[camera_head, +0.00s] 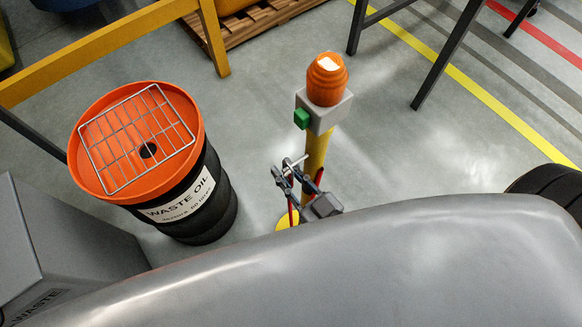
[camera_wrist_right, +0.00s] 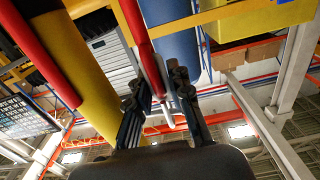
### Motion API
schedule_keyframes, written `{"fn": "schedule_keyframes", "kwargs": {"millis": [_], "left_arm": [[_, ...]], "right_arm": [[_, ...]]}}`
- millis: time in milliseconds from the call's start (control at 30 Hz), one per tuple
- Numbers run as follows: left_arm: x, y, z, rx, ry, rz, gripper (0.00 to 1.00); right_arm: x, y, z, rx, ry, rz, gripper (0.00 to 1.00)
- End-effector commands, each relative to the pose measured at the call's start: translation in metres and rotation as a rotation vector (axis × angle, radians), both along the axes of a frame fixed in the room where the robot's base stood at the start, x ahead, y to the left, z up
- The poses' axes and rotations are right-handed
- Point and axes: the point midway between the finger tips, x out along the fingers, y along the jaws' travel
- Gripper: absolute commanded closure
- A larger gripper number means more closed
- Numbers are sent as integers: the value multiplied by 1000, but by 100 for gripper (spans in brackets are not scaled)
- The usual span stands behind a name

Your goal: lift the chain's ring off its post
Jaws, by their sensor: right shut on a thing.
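A yellow post (camera_head: 316,150) stands on the floor on a round yellow foot (camera_head: 284,221). It carries a grey box (camera_head: 325,113) with an orange lamp (camera_head: 327,80) and a green button (camera_head: 301,118). My right gripper (camera_head: 284,171) is beside the post, below the box, shut on a thin pale bar (camera_head: 295,161). In the right wrist view the bar (camera_wrist_right: 169,92) shows between the fingers (camera_wrist_right: 155,88); I cannot tell whether it is the chain's ring. Red pieces (camera_head: 291,213) show beside the post; no chain is clearly visible. My left gripper is out of view.
A black waste oil drum (camera_head: 217,190) stands left of the post, with an orange top (camera_head: 180,110) and a wire grid (camera_head: 136,137). A grey waste bin (camera_head: 70,240) is at lower left. Floor right of the post is clear up to a dark table leg (camera_head: 447,60).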

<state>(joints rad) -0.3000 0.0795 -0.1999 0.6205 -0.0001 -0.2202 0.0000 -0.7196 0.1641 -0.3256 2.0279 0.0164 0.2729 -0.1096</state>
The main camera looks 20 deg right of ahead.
Motion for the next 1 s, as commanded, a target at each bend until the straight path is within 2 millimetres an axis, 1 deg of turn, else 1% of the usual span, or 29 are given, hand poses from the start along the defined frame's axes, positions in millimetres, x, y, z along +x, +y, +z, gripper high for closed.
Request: {"fn": "schedule_keyframes", "kwargs": {"millis": [1000], "left_arm": [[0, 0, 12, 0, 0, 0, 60]], "right_arm": [[-18, 49, 4, 3, -1, 0, 100]]}}
